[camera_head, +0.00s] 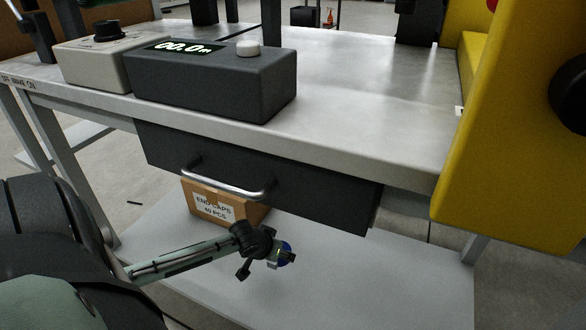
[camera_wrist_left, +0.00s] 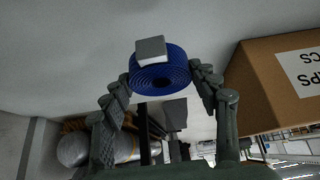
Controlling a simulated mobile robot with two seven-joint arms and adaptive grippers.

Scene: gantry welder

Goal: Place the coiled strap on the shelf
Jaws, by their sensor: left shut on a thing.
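The coiled strap (camera_wrist_left: 158,76) is a blue spiral roll with a pale grey block or buckle on one side, seen in the left wrist view. My left gripper (camera_head: 272,254) is shut on it, with one finger on each side of the roll. In the head view only a small blue part of the strap (camera_head: 287,247) shows past the fingers. The shelf (camera_head: 340,285) is the pale lower board under the workbench. The gripper and strap appear over it, below the drawer; the gap to the shelf is hard to judge. My right gripper is out of view.
A cardboard box (camera_head: 222,206) labelled end caps stands on the shelf beside the gripper. A dark drawer (camera_head: 300,187) with a metal handle hangs above. The bench top (camera_head: 350,90) holds two control boxes. A yellow machine part (camera_head: 510,130) stands at right. The shelf's right side is clear.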

